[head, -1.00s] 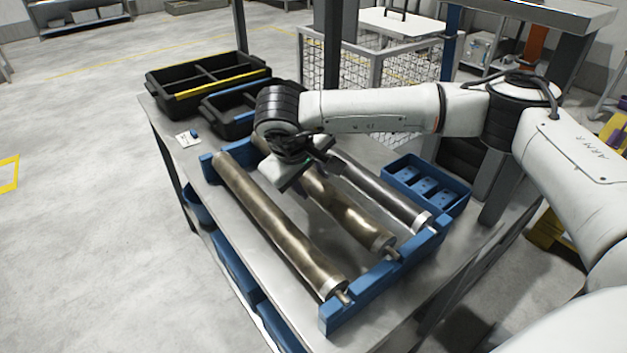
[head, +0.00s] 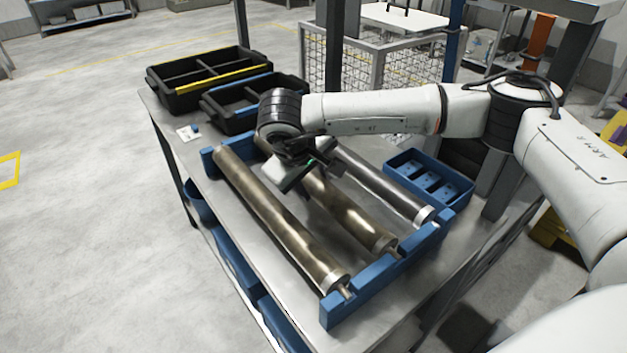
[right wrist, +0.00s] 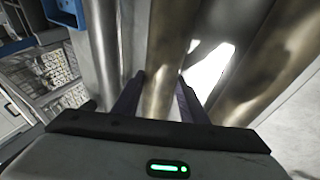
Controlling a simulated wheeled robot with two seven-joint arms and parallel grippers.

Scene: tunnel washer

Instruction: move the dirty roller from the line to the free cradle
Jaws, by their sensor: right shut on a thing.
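Three long rollers lie side by side over a blue cradle rack (head: 372,285) on a steel table. The left roller (head: 275,215) and the middle roller (head: 345,213) are stained brown. The right roller (head: 385,187) is cleaner grey metal. My right gripper (head: 306,172) is shut on the middle brown roller; in the right wrist view its fingers (right wrist: 160,100) stand on either side of this roller (right wrist: 160,65). The middle roller's near shaft end is at the rack's front bar; I cannot tell if it is fully seated. My left gripper is not in view.
Black divided bins (head: 205,75) stand at the table's far left end. A blue compartment tray (head: 430,180) sits right of the rack, near a dark post (head: 500,180). A wire mesh cage (head: 385,70) stands behind. A small white card (head: 188,133) lies on the table.

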